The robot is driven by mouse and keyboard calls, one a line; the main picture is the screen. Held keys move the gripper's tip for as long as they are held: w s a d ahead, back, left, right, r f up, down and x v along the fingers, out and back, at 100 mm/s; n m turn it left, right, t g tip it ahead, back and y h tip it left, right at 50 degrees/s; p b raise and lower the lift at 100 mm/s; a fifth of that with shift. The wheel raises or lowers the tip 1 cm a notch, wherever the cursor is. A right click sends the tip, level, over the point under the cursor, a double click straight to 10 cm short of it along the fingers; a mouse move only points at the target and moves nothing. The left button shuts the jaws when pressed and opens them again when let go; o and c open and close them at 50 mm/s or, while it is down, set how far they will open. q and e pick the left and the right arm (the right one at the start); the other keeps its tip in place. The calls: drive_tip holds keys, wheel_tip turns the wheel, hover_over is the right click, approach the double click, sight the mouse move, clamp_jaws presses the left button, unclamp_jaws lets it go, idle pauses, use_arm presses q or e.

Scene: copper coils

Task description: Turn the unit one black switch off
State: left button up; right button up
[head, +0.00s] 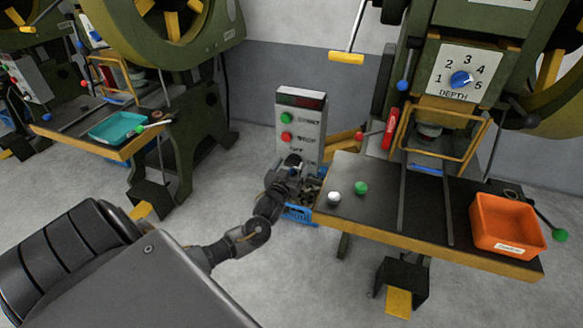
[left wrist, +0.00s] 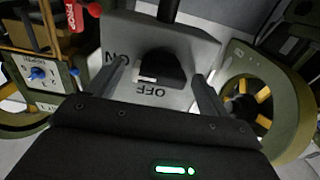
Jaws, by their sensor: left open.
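The grey control box (head: 300,122) stands at the middle of the head view, with a green START button (head: 286,118) and a red STOP button (head: 287,136). Its black switch (head: 293,160) is low on the front, just under the OFF label, partly hidden by my left gripper (head: 290,176). In the left wrist view the black switch (left wrist: 162,68) shows upside down, with a white mark at its lower left. ON is left of it, OFF below it. My left gripper (left wrist: 160,70) is open, one finger on each side of the switch; contact cannot be told.
Right of the box is a press table (head: 380,222) with a white knob (head: 334,197), a green knob (head: 361,188) and an orange bin (head: 505,225). A blue crate (head: 299,214) sits below the box. Another press with a teal tray (head: 117,128) stands left.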

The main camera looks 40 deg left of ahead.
use_arm(q)
drive_tip(key=c, duration=1)
